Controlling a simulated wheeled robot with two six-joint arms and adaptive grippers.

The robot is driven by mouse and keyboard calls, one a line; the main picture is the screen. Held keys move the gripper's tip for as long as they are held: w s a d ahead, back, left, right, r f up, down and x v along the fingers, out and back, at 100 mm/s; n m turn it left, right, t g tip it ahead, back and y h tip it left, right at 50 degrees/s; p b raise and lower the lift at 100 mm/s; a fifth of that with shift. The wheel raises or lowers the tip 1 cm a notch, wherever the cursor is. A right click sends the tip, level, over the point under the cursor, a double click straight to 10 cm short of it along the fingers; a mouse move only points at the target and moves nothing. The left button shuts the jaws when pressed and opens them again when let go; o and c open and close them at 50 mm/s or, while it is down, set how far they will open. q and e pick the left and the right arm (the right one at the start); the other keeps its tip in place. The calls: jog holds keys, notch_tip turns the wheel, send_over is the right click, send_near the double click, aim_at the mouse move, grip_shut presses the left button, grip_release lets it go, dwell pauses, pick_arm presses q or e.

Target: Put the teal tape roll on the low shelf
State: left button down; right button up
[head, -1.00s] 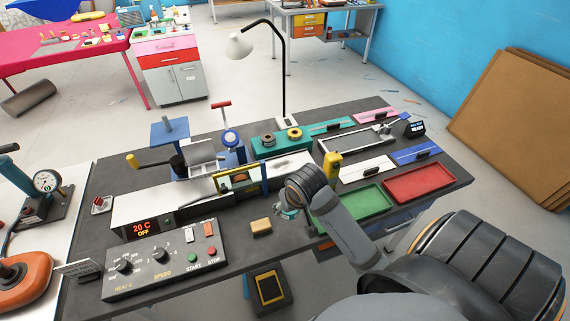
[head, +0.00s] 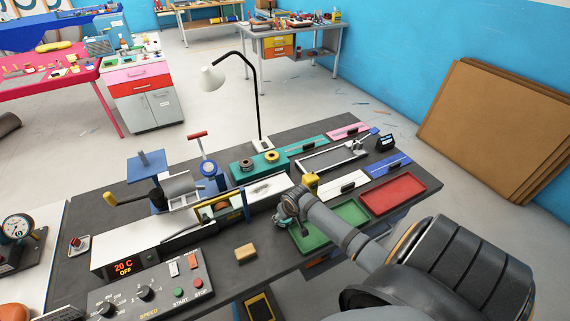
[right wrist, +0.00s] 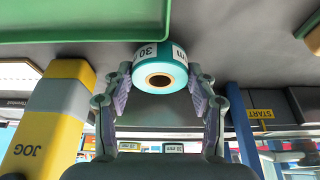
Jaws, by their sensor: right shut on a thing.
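The teal tape roll (right wrist: 160,72) has a white band with dark print and a brown core. It sits between the two fingertips of my right gripper (right wrist: 160,82), which is shut on it. In the head view my right gripper (head: 288,212) is by the left end of the green tray (head: 335,226), and my arm covers part of that tray. The roll is mostly hidden by my wrist there. My left gripper is out of view. I cannot make out the low shelf for certain.
A red tray (head: 394,194) lies right of the green one. A yellow post (right wrist: 52,115) marked JOG stands close beside my gripper in the wrist view. A tan block (head: 245,252), a control box (head: 150,290) and a lamp (head: 212,78) share the dark bench.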

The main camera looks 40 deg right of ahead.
jog(key=shift+f, duration=0.3)
jog(key=o, duration=1.2)
jog(key=shift+f, duration=0.1)
